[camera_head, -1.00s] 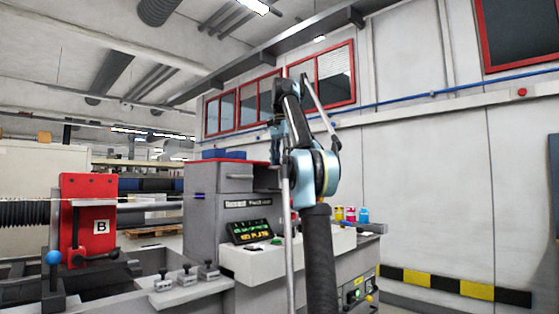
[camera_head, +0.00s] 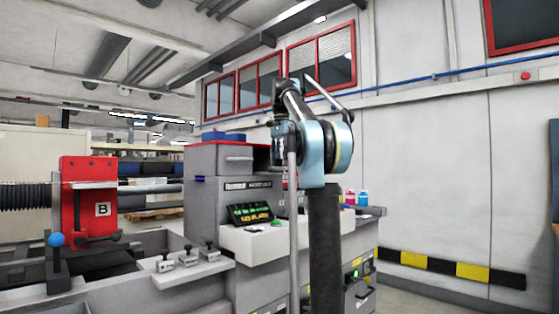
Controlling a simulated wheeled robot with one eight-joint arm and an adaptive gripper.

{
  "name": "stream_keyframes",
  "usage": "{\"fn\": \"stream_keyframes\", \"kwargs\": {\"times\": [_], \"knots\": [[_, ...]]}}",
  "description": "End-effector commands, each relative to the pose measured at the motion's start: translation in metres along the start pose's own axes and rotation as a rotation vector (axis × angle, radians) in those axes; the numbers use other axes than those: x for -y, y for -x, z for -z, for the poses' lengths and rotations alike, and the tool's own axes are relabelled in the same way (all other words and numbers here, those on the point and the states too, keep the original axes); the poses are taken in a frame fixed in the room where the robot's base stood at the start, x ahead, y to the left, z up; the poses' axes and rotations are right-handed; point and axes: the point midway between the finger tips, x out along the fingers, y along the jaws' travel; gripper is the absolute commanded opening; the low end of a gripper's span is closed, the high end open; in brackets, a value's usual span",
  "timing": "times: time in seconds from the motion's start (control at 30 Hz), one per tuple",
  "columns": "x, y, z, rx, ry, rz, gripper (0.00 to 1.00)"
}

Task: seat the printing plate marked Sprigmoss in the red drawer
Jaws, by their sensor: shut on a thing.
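No plate marked Sprigmoss can be made out. A grey housing (camera_head: 216,160) with a red top edge stands on the machine, left of my arm. It has a handled front, but I cannot tell whether this is the red drawer. My arm rises in the middle of the view, and its upper part folds back in front of the machine. My gripper and anything in it are hidden behind my arm links.
A tilted display (camera_head: 250,214) with green and yellow text sits on the machine's pale ledge. A red block marked B (camera_head: 88,195) stands at left. Several small clamps sit on a grey shelf (camera_head: 190,272). Blue boxes (camera_head: 223,137) rest on the housing. Open floor shows at right.

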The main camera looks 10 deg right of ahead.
Motion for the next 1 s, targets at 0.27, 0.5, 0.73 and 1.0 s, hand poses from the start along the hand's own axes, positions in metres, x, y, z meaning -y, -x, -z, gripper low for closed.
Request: {"fn": "stream_keyframes", "kwargs": {"times": [0.27,0.5,0.73,1.0], "knots": [[0.0000,-0.0023,-0.0001,0.000,0.000,0.000,0.10],[0.0001,-0.0024,-0.0001,0.000,0.000,0.000,0.10],[0.0002,-0.0047,-0.0002,0.000,0.000,0.000,0.10],[0.0005,-0.0073,-0.0003,0.000,0.001,0.000,0.50]]}}
